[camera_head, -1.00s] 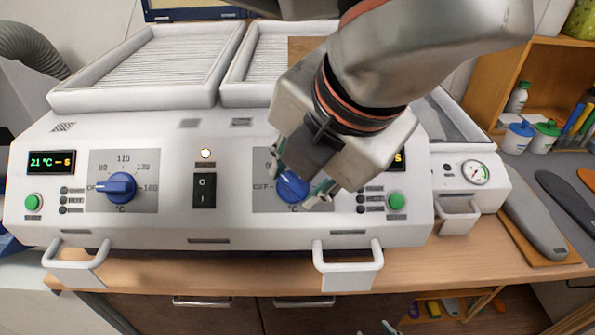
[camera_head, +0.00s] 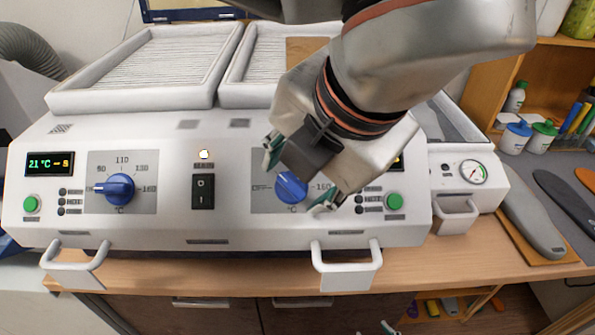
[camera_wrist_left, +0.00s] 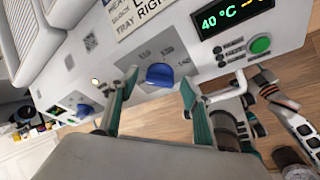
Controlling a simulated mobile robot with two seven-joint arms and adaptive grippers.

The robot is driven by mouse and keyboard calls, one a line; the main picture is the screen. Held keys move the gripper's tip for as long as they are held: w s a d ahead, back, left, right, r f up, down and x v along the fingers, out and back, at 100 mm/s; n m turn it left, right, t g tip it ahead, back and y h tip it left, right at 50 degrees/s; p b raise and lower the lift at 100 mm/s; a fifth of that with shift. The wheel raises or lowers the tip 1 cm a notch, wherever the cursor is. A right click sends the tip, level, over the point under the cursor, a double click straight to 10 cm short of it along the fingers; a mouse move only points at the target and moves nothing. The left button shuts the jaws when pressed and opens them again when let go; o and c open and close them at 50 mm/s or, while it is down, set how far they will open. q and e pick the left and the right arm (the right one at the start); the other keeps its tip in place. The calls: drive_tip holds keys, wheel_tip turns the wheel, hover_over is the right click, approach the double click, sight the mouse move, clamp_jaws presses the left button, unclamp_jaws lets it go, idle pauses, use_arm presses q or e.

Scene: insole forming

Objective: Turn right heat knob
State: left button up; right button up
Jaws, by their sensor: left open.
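The right heat knob (camera_head: 291,188) is a blue dial on a grey scale plate on the machine's white front panel. My left gripper (camera_head: 300,176) is open, with one fingertip up and left of the knob and the other down and right of it. In the left wrist view the knob (camera_wrist_left: 160,76) shows between the two teal-tipped fingers (camera_wrist_left: 156,88), with a gap visible on each side. The knob's pointer direction is not clear. Two teal tips of my right gripper (camera_head: 400,318) show apart, low at the bottom edge of the head view.
The left heat knob (camera_head: 119,188) and a black power switch (camera_head: 203,190) sit further left on the panel. The right display (camera_wrist_left: 228,20) reads 40 °C. A white handle (camera_head: 347,266) sticks out below the right knob. A pressure gauge (camera_head: 473,172) is to the right.

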use_arm(q)
drive_tip(key=v, duration=1.2)
